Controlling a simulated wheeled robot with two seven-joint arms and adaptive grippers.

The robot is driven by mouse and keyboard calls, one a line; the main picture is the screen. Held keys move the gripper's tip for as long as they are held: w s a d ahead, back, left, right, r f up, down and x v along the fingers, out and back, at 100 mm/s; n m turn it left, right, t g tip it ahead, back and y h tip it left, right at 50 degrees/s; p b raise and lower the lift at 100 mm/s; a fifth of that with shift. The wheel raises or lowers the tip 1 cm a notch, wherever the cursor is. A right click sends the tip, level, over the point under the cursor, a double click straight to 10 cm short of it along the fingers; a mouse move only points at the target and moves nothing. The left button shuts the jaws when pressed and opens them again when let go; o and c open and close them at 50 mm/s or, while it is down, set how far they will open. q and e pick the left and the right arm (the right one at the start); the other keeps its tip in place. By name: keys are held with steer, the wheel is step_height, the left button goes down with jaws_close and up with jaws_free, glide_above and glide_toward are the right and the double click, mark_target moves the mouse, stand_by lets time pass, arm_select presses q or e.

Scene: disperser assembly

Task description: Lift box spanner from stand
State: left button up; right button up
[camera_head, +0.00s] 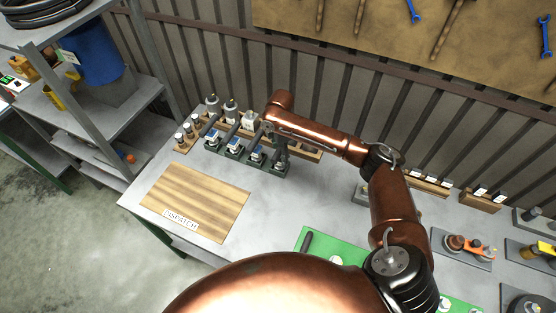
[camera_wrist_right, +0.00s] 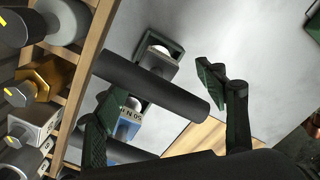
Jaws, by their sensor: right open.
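A row of dark bar-shaped tools lies on small dark green stands (camera_head: 235,150) at the back left of the table. I cannot tell for sure which one is the box spanner. In the right wrist view a thick dark cylindrical bar (camera_wrist_right: 150,85), seemingly the spanner, crosses between the fingers of my right gripper (camera_wrist_right: 158,84). The fingers are apart, one on each side of it, and I see no grip on it. A green stand (camera_wrist_right: 160,46) with a white knob shows just beyond the bar. In the head view my right gripper (camera_head: 278,147) is small, at the row's right end.
A wooden rack (camera_wrist_right: 92,50) with metal fittings stands close beside the gripper. A wooden board marked DISPATCH (camera_head: 195,200) lies in front of the tools. A green mat (camera_head: 316,240) and several parts are to the right. A slatted wall rises behind.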

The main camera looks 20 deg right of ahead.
mark_target(280, 160)
steer(key=f, duration=0.5)
steer(key=shift+w+d+f, duration=0.15)
steer(key=shift+w+f, duration=0.05)
steer(key=shift+f, duration=0.2)
steer(key=shift+c, duration=0.3)
steer(key=c, duration=1.4)
steer(key=shift+r, duration=0.1)
steer(key=shift+c, duration=0.7)
